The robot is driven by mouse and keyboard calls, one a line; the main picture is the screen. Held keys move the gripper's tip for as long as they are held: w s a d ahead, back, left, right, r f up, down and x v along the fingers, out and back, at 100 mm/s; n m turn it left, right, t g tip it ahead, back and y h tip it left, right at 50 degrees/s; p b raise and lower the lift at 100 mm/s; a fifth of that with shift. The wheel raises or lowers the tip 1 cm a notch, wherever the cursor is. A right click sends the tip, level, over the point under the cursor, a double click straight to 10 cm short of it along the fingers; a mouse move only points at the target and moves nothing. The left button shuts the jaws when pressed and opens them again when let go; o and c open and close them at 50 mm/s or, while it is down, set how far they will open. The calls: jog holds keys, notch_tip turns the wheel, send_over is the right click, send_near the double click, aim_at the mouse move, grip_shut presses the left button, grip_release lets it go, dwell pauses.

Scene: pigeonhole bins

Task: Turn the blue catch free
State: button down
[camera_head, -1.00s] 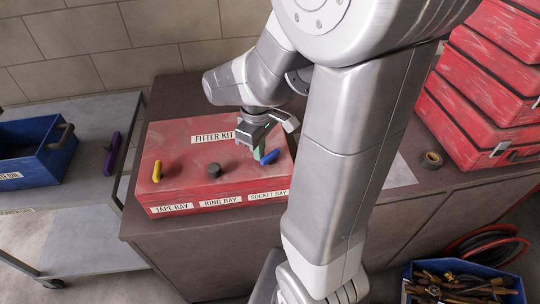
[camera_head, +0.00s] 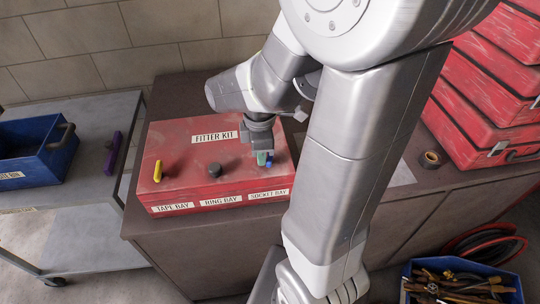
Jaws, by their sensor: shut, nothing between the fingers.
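The red FITTER KIT box (camera_head: 180,145) lies on the brown bench with its lid down. Three catches stand on its lid: a yellow one (camera_head: 158,170) at left, a dark round knob (camera_head: 214,170) in the middle and the blue catch (camera_head: 269,162) at right, above the SOCKET BAY label. My gripper (camera_head: 262,160) points down over the right part of the lid. It is shut and empty, close against the blue catch. The gripper partly hides the catch, so its exact angle and any contact are hard to tell. A small green patch shows at the fingertips.
A blue tote (camera_head: 38,150) and a purple-handled item (camera_head: 113,152) sit on the grey cart at left. Red cases (camera_head: 490,95) are stacked at right beside a tape roll (camera_head: 430,159). A blue bin (camera_head: 462,282) of metal parts stands at lower right.

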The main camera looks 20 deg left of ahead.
jog(key=shift+s+d+n, duration=0.1)
jog(key=shift+d+n, duration=0.1)
jog(key=shift+n, duration=0.5)
jog(key=shift+s+d+n, duration=0.1)
jog(key=shift+d+n, duration=0.05)
jog(key=shift+n, duration=0.55)
jog(key=shift+w, duration=0.1)
jog(key=shift+a, duration=0.1)
jog(key=shift+w+a, duration=0.1)
jog(key=shift+a, duration=0.2)
notch_tip(320, 180, up, 6)
jog(key=p, duration=0.5)
notch_tip(320, 180, up, 14)
jog(key=shift+b, duration=0.35)
